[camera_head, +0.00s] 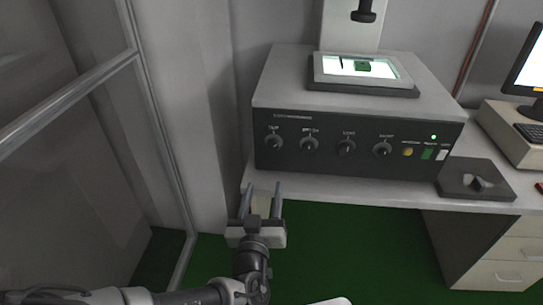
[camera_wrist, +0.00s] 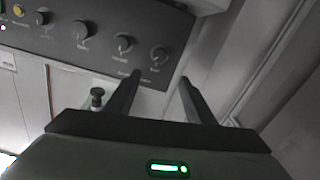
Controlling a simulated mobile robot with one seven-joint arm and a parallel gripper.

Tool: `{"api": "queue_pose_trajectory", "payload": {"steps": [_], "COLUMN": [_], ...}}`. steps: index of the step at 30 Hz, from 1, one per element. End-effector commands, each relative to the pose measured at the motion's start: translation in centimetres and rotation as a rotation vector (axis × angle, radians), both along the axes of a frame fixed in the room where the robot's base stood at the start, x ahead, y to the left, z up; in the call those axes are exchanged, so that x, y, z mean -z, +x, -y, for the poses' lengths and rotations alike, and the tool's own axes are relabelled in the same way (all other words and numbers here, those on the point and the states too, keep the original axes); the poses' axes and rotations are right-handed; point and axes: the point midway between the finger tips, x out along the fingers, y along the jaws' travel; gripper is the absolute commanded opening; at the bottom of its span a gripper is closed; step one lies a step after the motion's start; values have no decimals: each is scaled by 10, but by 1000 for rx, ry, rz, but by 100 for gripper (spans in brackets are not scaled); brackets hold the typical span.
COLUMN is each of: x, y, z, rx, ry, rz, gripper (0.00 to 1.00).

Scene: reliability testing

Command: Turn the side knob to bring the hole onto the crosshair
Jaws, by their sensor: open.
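The measuring machine (camera_head: 350,87) stands on the desk. Its lit stage (camera_head: 340,70) carries a small green part (camera_head: 362,66); the hole is too small to make out. A dark knob (camera_head: 364,12) sticks out from the column above the stage; I cannot tell if it is the side knob. Several round dials, such as the leftmost (camera_head: 275,142), line the dark front panel. My gripper (camera_head: 262,187) is open and empty, in front of the desk's left end, apart from the machine. The wrist view shows both fingers (camera_wrist: 159,80) with nothing between them. I see no crosshair.
The monitor (camera_head: 527,67) is cut off at the right edge, so its picture barely shows. A dark control box (camera_head: 474,179) sits on the desk (camera_head: 390,189) right of the machine. A metal-framed glass panel (camera_head: 150,110) stands at left. Green floor (camera_head: 350,240) is open before the desk.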

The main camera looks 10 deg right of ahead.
Motion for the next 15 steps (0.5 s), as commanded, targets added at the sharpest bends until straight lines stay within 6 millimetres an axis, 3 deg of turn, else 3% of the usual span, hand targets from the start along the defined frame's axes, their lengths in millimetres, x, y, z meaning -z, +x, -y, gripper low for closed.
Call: {"api": "queue_pose_trajectory", "payload": {"steps": [3, 12, 15], "x": [7, 10, 9], "y": [19, 47, 70], "z": [8, 18, 25], "rx": [7, 7, 8], "ry": [3, 7, 6], "rz": [2, -1, -2], "gripper": [49, 49, 49]}}
